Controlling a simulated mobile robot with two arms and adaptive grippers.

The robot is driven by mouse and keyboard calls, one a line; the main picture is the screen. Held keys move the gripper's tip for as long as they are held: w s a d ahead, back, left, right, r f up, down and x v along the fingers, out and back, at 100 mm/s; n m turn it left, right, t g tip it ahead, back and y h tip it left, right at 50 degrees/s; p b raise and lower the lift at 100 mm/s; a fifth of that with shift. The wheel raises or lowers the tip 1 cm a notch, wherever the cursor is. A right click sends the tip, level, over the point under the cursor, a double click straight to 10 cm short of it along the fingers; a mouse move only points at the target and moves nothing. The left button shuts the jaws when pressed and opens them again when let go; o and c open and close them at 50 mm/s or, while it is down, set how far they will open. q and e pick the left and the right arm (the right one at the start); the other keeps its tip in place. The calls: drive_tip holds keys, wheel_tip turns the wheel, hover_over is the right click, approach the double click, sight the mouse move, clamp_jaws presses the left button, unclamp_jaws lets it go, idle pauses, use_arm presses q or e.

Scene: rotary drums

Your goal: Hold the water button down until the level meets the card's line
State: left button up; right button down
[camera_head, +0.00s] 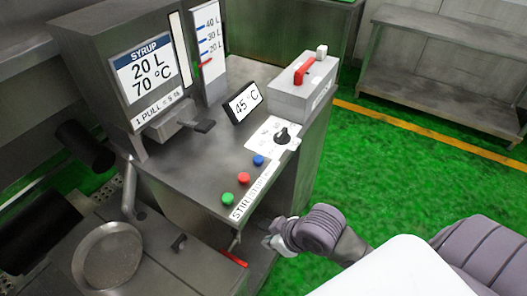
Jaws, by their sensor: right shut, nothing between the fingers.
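The card (147,71) on the grey machine reads SYRUP, 20 L, 70 °C, and 1 PULL with a partly unclear amount. A level scale (208,45) beside it is marked 40 L, 30 L and 20 L, with small red and green marks at its lower left. A blue button (258,160), a red button (244,177) and a green button (228,199) sit on the panel; I cannot read which is for water. My right gripper (268,240) is shut and empty, below the panel's front edge and apart from the buttons. My left gripper is not in view.
A display (243,103) reads 45 °C. A dark knob (283,136) and a grey box with a red lever (304,71) stand behind the buttons. A round metal pan (107,258) is at lower left. Green floor (400,150) is open to the right.

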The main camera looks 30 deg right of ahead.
drive_tip(key=w+d+r+t+y, duration=0.1)
drive_tip(key=w+d+r+t, duration=0.1)
drive_tip(key=w+d+r, duration=1.2)
wheel_tip(320, 180, up, 2)
drive_tip(key=shift+w+r+n+y, duration=0.1)
drive_tip(key=shift+w+n+y, duration=0.2)
drive_tip(key=shift+w, duration=0.9)
drive_tip(key=p, duration=0.2)
hover_over(256, 157)
drive_tip(key=s+d, duration=0.1)
drive_tip(key=s, duration=0.2)
drive_tip(key=f, duration=0.6)
drive_tip(key=shift+w+d+f, duration=0.15)
drive_tip(key=shift+w+f, duration=0.05)
drive_tip(key=shift+f, duration=0.1)
wheel_tip(256, 157, down, 4)
drive_tip(key=shift+w+r+p, duration=0.1)
drive_tip(key=shift+r+p, duration=0.05)
drive_tip(key=shift+p, duration=0.55)
drive_tip(key=shift+f, duration=0.5)
